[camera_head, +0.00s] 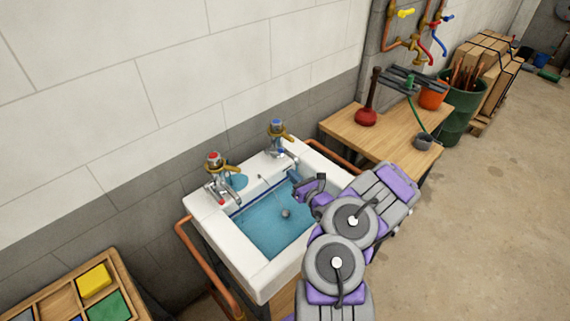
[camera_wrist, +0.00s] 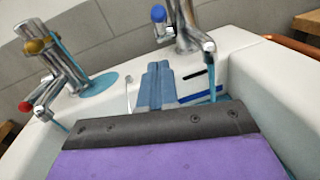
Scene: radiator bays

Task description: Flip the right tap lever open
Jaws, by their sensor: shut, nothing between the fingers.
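A white sink (camera_head: 258,272) holds blue water and has two taps on its back ledge. The right tap (camera_head: 280,139) has a blue cap and a brass-coloured part near its top. It also shows in the wrist view (camera_wrist: 186,28), with a blue knob at its upper left. The left tap (camera_head: 217,180) has a red cap and a brass-coloured part. My gripper (camera_head: 296,177) is over the right side of the basin, in front of the right tap and apart from it. In the wrist view its fingers (camera_wrist: 159,84) are together and empty, below and left of the right spout.
Blue water lies on the ledge by the left tap (camera_wrist: 66,68). A wooden table (camera_head: 345,127) with a red plunger (camera_head: 366,116) stands right of the sink. A copper pipe (camera_head: 203,265) runs along the sink's left side. A wooden tray with coloured blocks (camera_head: 94,280) is at lower left.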

